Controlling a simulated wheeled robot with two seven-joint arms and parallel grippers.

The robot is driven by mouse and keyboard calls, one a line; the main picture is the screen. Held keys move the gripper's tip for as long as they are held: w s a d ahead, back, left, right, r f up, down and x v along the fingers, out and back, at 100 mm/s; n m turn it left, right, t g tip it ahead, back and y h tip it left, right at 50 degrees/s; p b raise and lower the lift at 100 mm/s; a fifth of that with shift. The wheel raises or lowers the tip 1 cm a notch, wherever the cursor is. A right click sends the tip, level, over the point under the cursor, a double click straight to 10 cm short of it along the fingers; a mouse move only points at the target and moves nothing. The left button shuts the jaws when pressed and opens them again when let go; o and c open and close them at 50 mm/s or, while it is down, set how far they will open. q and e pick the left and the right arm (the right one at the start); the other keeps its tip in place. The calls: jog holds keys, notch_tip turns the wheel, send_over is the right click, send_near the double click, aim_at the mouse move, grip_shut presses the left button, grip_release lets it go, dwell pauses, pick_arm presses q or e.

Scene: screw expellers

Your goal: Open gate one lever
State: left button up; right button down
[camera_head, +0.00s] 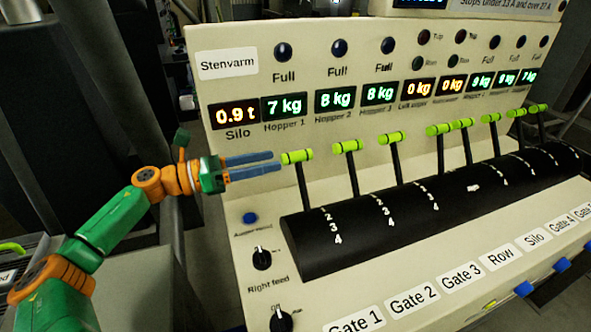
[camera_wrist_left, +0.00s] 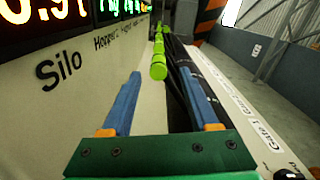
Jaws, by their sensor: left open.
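The gate one lever is the leftmost of a row, a dark stem with a lime-green handle (camera_head: 297,157), standing above the Gate 1 label (camera_head: 355,322). It stands near the upper end of its 2-3-4 scale. My left gripper (camera_head: 277,162) is open, with its two blue fingers pointing right at the handle and their tips just left of it. In the left wrist view the nearest green handle (camera_wrist_left: 158,71) lies ahead, between the lines of the open fingers (camera_wrist_left: 160,78). Whether a finger touches it I cannot tell. My right gripper is not in view.
More green-handled levers (camera_head: 347,146) run to the right along the black curved cover (camera_head: 340,225). The cream panel (camera_head: 215,95) behind carries displays and lamps. Knobs (camera_head: 262,258) and a blue button (camera_head: 250,218) sit below my gripper.

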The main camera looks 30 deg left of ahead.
aim_at(293, 158)
pick_arm(q)
jog(key=p+x, duration=0.4)
jog(key=x, duration=0.2)
jog(key=shift+w+d+f, duration=0.1)
jog(key=shift+w+d, duration=0.05)
jog(key=shift+w, duration=0.2)
jog(key=shift+w+d+f, duration=0.15)
jog(key=shift+d+f, duration=0.05)
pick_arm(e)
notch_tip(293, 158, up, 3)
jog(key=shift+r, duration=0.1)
pick_arm(q)
jog(key=shift+c, duration=0.3)
grip_shut()
dwell(0.5)
